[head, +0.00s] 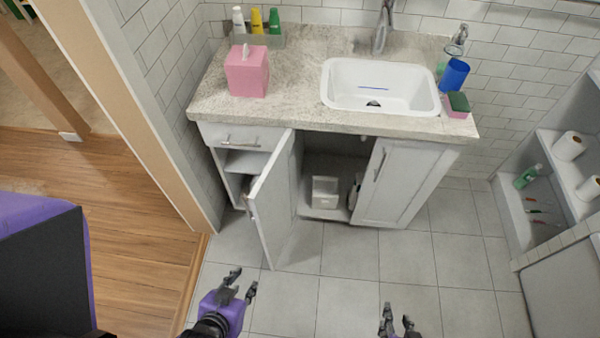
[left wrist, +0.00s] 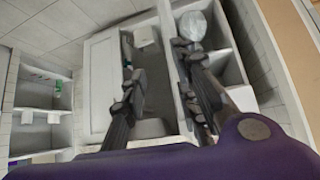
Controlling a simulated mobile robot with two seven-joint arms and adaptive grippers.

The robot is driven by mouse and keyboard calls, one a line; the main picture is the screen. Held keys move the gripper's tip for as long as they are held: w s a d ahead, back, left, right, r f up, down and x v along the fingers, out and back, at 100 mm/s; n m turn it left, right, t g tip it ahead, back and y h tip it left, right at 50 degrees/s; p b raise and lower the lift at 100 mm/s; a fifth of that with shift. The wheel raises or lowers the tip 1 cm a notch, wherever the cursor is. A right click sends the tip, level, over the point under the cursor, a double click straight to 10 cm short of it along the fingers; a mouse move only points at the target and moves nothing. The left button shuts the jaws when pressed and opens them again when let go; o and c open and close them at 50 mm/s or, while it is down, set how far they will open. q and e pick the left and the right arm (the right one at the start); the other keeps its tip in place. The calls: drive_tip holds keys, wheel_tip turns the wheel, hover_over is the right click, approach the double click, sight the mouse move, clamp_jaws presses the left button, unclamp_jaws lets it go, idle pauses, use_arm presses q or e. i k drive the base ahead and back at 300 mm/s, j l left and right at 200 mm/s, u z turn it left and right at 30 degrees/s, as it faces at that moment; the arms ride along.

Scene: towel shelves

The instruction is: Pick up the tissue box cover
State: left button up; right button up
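A pink tissue box cover (head: 246,71) stands upright on the left part of the stone countertop (head: 300,60), with a bit of white tissue at its top. My left gripper (head: 242,284) is low over the tiled floor in front of the cabinet, well below and apart from the cover. Its fingers are spread and empty, as the left wrist view (left wrist: 155,60) also shows. My right gripper (head: 397,316) is at the bottom edge of the head view, with its fingers apart and nothing between them. The cover is not seen in the left wrist view.
An open cabinet door (head: 273,200) juts out below the counter. A white box (head: 325,191) is inside the cabinet. A white sink (head: 380,87), a blue cup (head: 454,75) and several bottles (head: 256,22) are on the counter. Shelves (head: 515,205) stand at right; the floor is clear.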

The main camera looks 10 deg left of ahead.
sight(320, 201)
drive_tip(key=j+z, duration=0.75)
drive_tip(key=z, duration=0.2)
drive_tip(key=k+j+z, duration=0.1)
drive_tip(key=j, duration=0.25)
drive_tip(key=k+j+z, duration=0.1)
drive_tip(key=j, duration=0.25)
drive_tip(key=k+j+z, duration=0.1)
drive_tip(key=j, duration=0.25)
drive_tip(key=k+j, duration=0.15)
drive_tip(key=j, duration=0.15)
drive_tip(key=k+j, duration=0.1)
drive_tip(key=j, duration=0.25)
drive_tip(key=k+j, duration=0.15)
drive_tip(key=j, duration=0.15)
drive_tip(key=i+l+u, duration=0.3)
drive_tip(key=l, duration=0.25)
drive_tip(key=i+l+u, duration=0.15)
drive_tip(key=l, duration=0.15)
drive_tip(key=i+l+u, duration=0.2)
drive_tip(key=l, duration=0.9)
drive_tip(key=i+l+u, duration=0.1)
drive_tip(key=l, duration=0.2)
drive_tip(key=i+l, duration=0.25)
drive_tip(key=i+l+u, duration=0.15)
drive_tip(key=l, duration=0.3)
